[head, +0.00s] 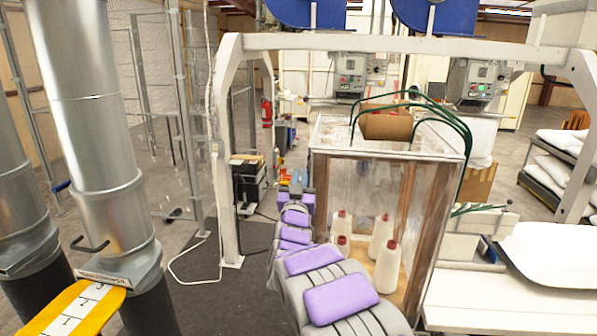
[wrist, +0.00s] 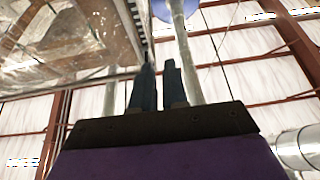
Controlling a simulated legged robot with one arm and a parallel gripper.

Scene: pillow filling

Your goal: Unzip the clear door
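The clear door seems to be part of the clear-walled, wood-framed box (head: 440,215) right of centre in the head view. I cannot make out a zipper or its pull, and cannot tell which clear face is the door. My gripper (head: 297,178) is at the far end of my purple-padded arm, just left of the box's left side. In the wrist view my gripper (wrist: 160,66) points upward with a narrow gap between its two fingers and nothing between them. A framed clear panel (wrist: 75,40), likely part of the box, is at the upper left there, apart from the fingers.
A cardboard box (head: 388,124) and green hoses (head: 440,108) are on top. A white frame post (head: 228,170) stands to the left.

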